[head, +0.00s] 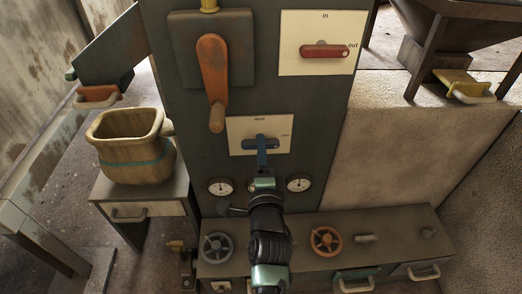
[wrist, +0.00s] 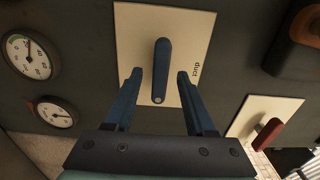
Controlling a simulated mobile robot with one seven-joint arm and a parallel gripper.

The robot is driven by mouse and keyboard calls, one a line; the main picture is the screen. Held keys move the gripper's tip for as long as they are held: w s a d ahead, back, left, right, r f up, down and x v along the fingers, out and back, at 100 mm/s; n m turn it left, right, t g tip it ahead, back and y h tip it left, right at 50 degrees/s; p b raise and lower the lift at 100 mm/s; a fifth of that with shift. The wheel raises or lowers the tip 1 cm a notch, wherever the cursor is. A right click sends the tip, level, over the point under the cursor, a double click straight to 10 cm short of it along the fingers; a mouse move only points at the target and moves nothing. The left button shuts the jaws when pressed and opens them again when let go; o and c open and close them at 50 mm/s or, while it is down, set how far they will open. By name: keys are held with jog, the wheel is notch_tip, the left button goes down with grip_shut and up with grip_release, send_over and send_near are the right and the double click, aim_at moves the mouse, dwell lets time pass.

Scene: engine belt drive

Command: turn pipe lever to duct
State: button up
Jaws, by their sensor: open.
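The pipe lever (head: 246,144) is a blue bar on a white plate (head: 238,129) on the dark panel. The lever lies sideways in the head view, across from the "duct" label at the plate's top; a second label is at the plate's right. In the wrist view the lever (wrist: 161,65) stands lengthwise, with "duct" to its right. My gripper (wrist: 159,75) is open. Its blue fingers show on either side of the lever's lower part, with gaps. I cannot tell how deep they reach. In the head view my gripper (head: 262,155) hides the lever's middle.
An orange crank (head: 212,75) hangs above the plate. A red lever (head: 325,51) sits on another white plate at the upper right. Gauges (head: 221,187) are below. A low cabinet with handwheels (head: 326,241) stands at the panel's foot. A pot (head: 130,150) stands at left.

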jog(key=shift+w, duration=0.3)
grip_shut()
dwell(0.5)
jog(key=shift+n+b, duration=2.4)
jog(key=shift+n, duration=6.5)
